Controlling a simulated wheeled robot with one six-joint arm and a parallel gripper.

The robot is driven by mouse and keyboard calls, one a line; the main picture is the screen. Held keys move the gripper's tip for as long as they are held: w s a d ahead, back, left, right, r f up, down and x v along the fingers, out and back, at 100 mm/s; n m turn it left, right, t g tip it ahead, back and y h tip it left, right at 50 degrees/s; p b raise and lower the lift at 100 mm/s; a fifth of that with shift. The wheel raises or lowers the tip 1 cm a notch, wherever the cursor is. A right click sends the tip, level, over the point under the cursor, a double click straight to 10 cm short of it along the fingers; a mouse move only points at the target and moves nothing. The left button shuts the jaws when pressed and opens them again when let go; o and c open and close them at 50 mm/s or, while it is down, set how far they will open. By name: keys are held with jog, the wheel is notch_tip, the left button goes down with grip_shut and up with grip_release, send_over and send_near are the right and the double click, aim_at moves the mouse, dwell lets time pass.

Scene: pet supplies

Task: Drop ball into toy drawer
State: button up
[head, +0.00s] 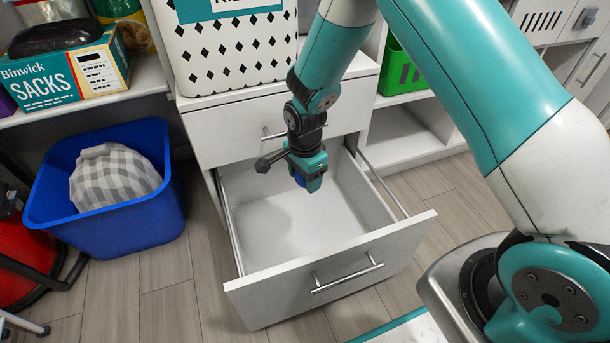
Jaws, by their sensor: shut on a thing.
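The toy drawer (336,277) is pulled open below a closed drawer of a white cabinet, and its visible floor is bare. My gripper (305,183) points down over the back part of the open drawer. It is shut on a small blue ball (299,180), which shows only in part behind the fingers. How high the ball is above the drawer floor is hard to tell.
A blue bin (103,230) with a checked cloth bundle (113,178) stands to the left of the drawer. A white patterned container (235,55) sits on the cabinet. A green basket (398,72) is on a shelf to the right. Floor (430,190) is clear right of the drawer.

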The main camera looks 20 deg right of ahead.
jog(key=shift+f, duration=0.5)
jog(key=o, duration=1)
notch_tip(320, 180, up, 18)
jog(key=p, duration=0.7)
jog(key=shift+f, duration=0.25)
